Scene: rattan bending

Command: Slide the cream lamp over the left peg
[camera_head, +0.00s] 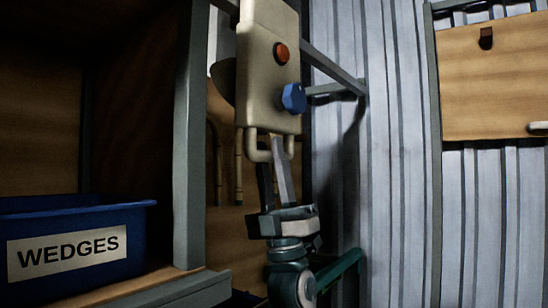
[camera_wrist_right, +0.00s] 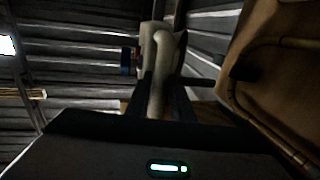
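The cream lamp (camera_head: 268,70) is a flat cream body with a red button, a blue knob and a bent tube handle at its bottom. It is upright at the top middle of the head view. My right gripper (camera_head: 273,170) points up from below, with its fingers on the handle. In the right wrist view, the cream handle (camera_wrist_right: 157,80) runs between the dark fingers, which look closed on it. A dark peg (camera_head: 486,38) sticks out of a wooden board at the upper right, apart from the lamp; I cannot tell whether it is the left peg. My left gripper is not in view.
A blue bin (camera_head: 140,225) labelled WEDGES stands on a wooden shelf at the left. A grey post (camera_head: 188,150) rises between it and the lamp. The wooden board (camera_head: 500,85) hangs before a corrugated wall (camera_head: 400,200). Curved rattan shows in the right wrist view.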

